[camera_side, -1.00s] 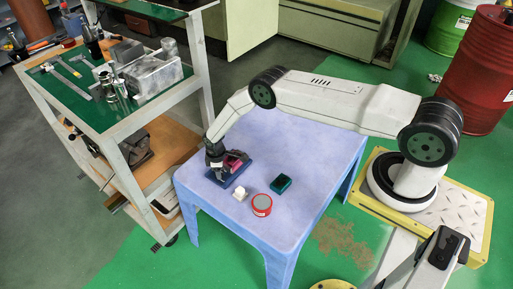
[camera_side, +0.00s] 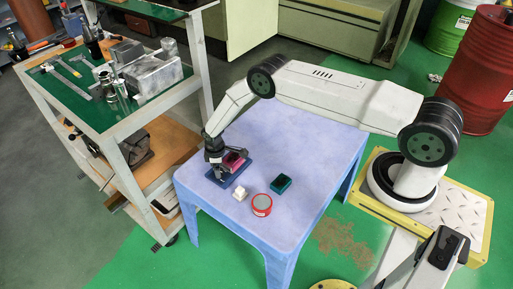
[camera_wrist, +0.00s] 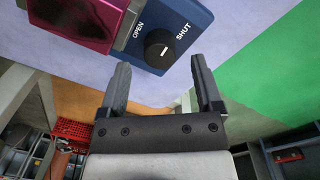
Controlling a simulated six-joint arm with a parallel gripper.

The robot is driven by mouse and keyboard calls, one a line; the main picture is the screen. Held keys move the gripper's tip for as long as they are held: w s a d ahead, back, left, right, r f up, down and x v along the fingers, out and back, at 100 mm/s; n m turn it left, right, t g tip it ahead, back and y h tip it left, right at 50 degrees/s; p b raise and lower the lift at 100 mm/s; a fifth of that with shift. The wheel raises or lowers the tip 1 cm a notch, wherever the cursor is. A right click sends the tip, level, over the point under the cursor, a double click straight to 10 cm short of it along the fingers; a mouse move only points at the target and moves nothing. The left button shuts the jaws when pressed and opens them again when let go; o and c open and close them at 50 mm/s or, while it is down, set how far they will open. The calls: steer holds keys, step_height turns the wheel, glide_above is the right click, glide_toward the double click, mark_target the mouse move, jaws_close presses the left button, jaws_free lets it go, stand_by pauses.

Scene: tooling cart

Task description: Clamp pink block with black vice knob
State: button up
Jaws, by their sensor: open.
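The pink block (camera_wrist: 78,18) sits at the blue vice (camera_wrist: 196,18), next to a grey jaw; both also show on the table in the side view, as the block (camera_side: 235,160) and the vice (camera_side: 241,171). The black vice knob (camera_wrist: 160,49) is on the vice's blue face, between the printed words OPEN and SHUT. Its white mark lies about level in the wrist view. My gripper (camera_wrist: 160,65) is open and empty, its two fingertips apart on either side of the knob's lower part in the picture. I cannot tell whether they touch it. In the side view, my gripper (camera_side: 215,166) is at the vice's left end.
On the blue table (camera_side: 300,155) near the vice are a white piece (camera_side: 240,193), a red round tin (camera_side: 261,205) and a dark green block (camera_side: 281,184). A tool cart (camera_side: 110,118) stands close on the left. The table's far right part is clear.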

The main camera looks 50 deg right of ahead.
steer(key=shift+s+a+r, duration=0.1)
steer(key=shift+r, duration=2.65)
steer(key=shift+c, duration=1.3)
steer(key=shift+f, duration=0.15)
steer(key=shift+f, duration=3.75)
jaws_close()
